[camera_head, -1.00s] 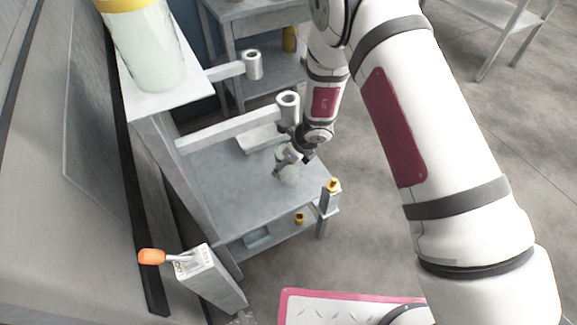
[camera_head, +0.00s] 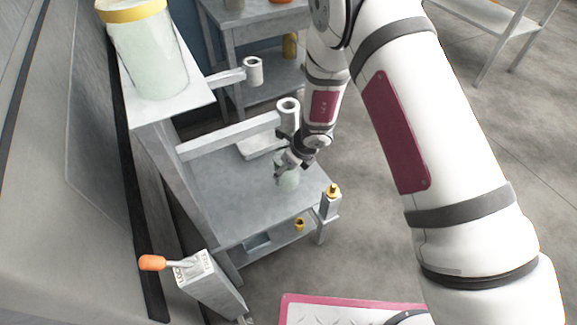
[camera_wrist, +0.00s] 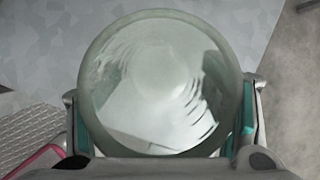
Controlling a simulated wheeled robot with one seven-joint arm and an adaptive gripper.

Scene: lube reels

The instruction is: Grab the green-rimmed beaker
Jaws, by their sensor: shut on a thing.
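The beaker is a clear, pale green-tinted glass. In the head view it (camera_head: 288,180) is small and partly hidden by my gripper (camera_head: 286,168), over the grey metal table. In the wrist view the beaker (camera_wrist: 155,85) is seen from above as a wide round glass with a pale grey-green rim. My gripper (camera_wrist: 160,115) has its teal-padded fingers on the left and right sides of the glass and is shut on it. I cannot tell whether the beaker's base touches the tabletop.
The grey table (camera_head: 240,205) has clear room left of the beaker. A metal arm (camera_head: 228,137) with a grey cylinder (camera_head: 288,115) stands behind. A yellow-capped post (camera_head: 332,198) is at the right corner. A large yellow-rimmed jar (camera_head: 150,60) and an orange-handled lever (camera_head: 152,262) are at left.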

